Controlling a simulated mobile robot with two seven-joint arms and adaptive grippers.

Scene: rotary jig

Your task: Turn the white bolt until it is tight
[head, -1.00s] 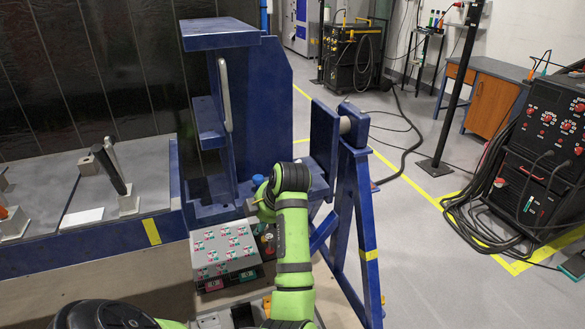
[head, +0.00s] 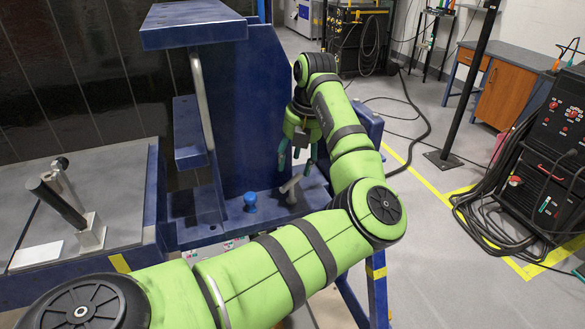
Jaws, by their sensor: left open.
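I cannot tell whether the fingers touch the piece. My right gripper is not in view.
A blue knob (head: 250,201) stands on the ledge left of the bolt. The tall blue jig plate (head: 245,110) rises behind, with a grey upright bar (head: 201,100) at its left. A grey table (head: 105,185) with a clamp is at left. My left arm hides the jig's right support.

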